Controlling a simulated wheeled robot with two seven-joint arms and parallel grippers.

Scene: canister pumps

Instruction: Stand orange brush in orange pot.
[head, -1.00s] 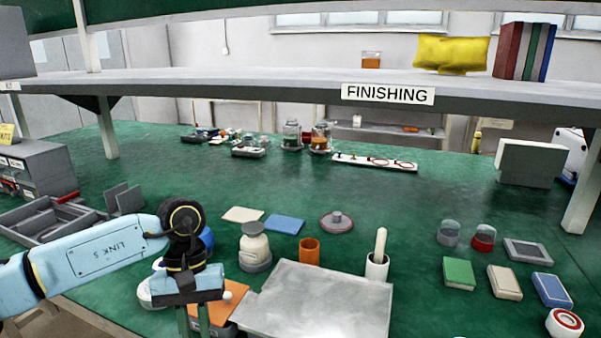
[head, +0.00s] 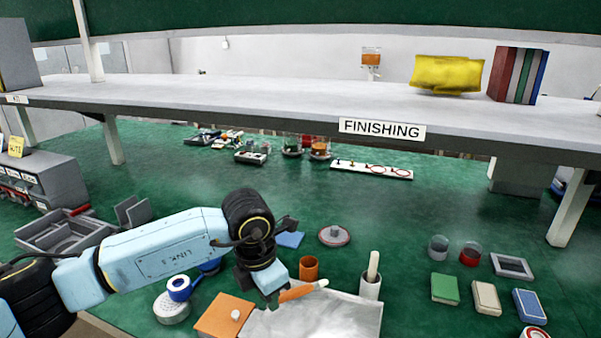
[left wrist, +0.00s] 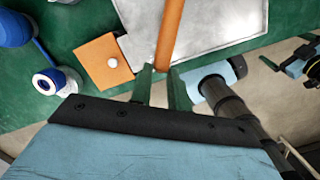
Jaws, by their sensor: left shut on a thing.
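The orange brush (head: 298,292) is a slim orange handle with a pale end pointing right in the head view. My left gripper (head: 274,298) is shut on it and holds it over the pale grey panel. In the left wrist view the orange handle (left wrist: 171,28) runs up from between the two green fingers of my left gripper (left wrist: 160,82). The orange pot (head: 308,266) stands upright on the green bench just behind the brush; no brush shows in it. My right gripper is not seen in the head view.
The pale grey panel (head: 345,318) lies at the front. An orange square with a white knob (head: 222,316) lies left. Small boxes (head: 445,289) are at right. A shelf (head: 270,100) spans above the bench.

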